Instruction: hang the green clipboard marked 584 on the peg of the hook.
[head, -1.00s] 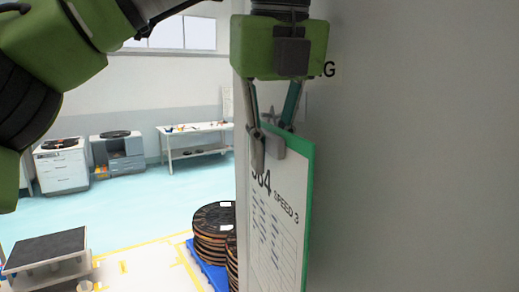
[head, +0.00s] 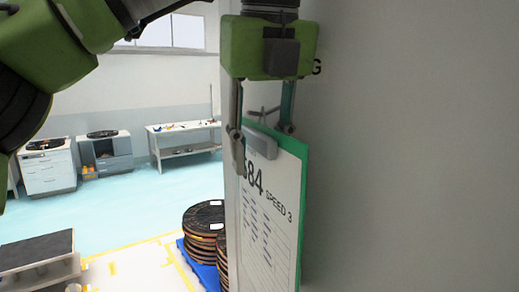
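The green clipboard (head: 302,200) is upright close beside the grey wall panel, its white sheet reading "584" and "SPEED 3", the first digit partly covered. Its grey clip (head: 261,143) is at the top. A small grey hook (head: 263,111) shows just above the clip, between my fingers. I cannot tell whether the peg passes through the clipboard. My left gripper (head: 264,148) is above the clipboard with its fingers spread apart, one on each side of the clip. The clipboard's lower end is cut off by the frame. My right gripper is not in view.
The grey wall panel (head: 420,170) fills the right side, close to the gripper. Stacked dark reels (head: 204,218) stand on a blue pallet (head: 197,262) at lower left of the panel. Cabinets (head: 107,152) and a white workbench (head: 184,141) stand farther back. Open floor lies between.

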